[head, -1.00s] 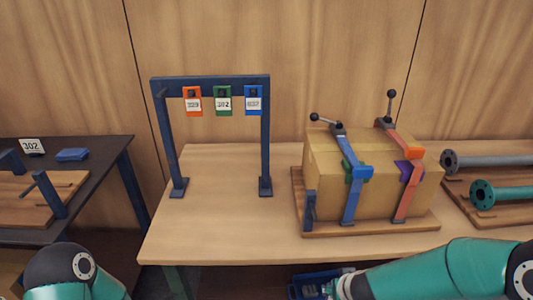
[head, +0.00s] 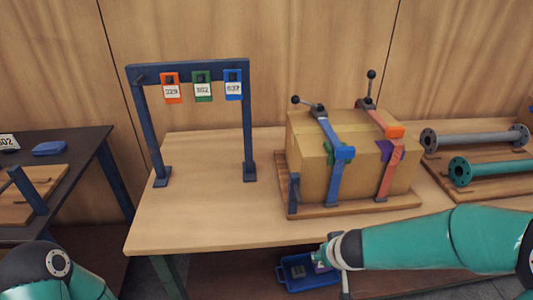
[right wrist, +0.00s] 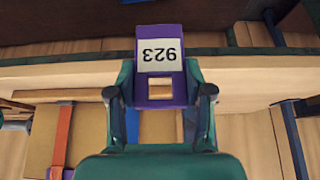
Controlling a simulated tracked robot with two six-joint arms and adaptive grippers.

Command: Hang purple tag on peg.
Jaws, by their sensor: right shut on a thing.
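The purple tag (right wrist: 160,92) has a white label with the number 923 and a square hole, and is held between my right gripper's fingers in the right wrist view. In the head view my right gripper (head: 322,262) is shut on it at the table's front edge, above a blue bin; only a small part of the tag shows there. A dark blue rack (head: 190,70) stands on the table's left part. Orange (head: 171,88), green (head: 202,86) and blue (head: 233,85) tags hang from its bar. A bare peg (head: 140,79) sticks out at the bar's left end. My left gripper is out of view.
A cardboard box (head: 305,155) strapped to a wooden board stands right of the rack. Flanged pipes (head: 490,170) lie farther right. The blue bin (head: 297,272) sits low below the table's front edge. The table top (head: 205,215) before the rack is clear.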

